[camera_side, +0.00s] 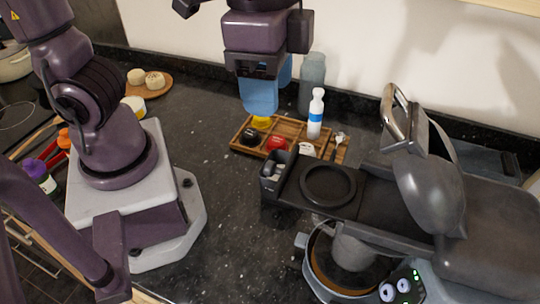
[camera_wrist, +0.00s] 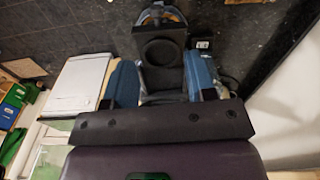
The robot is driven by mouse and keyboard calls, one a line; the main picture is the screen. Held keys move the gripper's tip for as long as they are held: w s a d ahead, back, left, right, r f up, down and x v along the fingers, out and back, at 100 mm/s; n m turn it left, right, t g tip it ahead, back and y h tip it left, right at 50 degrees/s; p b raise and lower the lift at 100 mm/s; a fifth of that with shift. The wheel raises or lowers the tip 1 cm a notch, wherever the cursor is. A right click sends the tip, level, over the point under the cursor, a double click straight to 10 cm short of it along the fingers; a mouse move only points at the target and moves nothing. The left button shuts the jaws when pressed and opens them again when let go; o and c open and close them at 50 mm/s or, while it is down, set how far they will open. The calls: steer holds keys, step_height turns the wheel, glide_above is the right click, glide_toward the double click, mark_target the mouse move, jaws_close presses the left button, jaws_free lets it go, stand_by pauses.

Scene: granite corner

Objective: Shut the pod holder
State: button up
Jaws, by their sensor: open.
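The dark coffee machine (camera_side: 490,225) stands at the right in the side view. Its grey lid (camera_side: 428,185) with a shiny metal handle (camera_side: 392,115) is raised and tilted up, so the pod holder looks open; its inside is hidden. A dark platform with a round recess (camera_side: 328,184) extends left from the machine; a similar dark plate (camera_wrist: 160,50) shows between and beyond the fingers in the wrist view. My gripper (camera_side: 268,100), with blue fingers, is open and empty, in the air left of the handle and apart from it. It also shows in the wrist view (camera_wrist: 159,62).
A wooden tray (camera_side: 240,143) behind the platform holds coloured pods and a white bottle (camera_side: 316,113) with a blue band. A grey canister (camera_side: 312,80) stands near the wall. A small dark bin (camera_side: 272,180) adjoins the platform.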

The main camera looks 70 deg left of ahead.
mark_target(269, 163)
steer(key=shift+m+g, duration=0.3)
steer(key=shift+m, duration=0.2)
step_height(269, 163, down, 12)
steer(key=shift+d+f, duration=0.15)
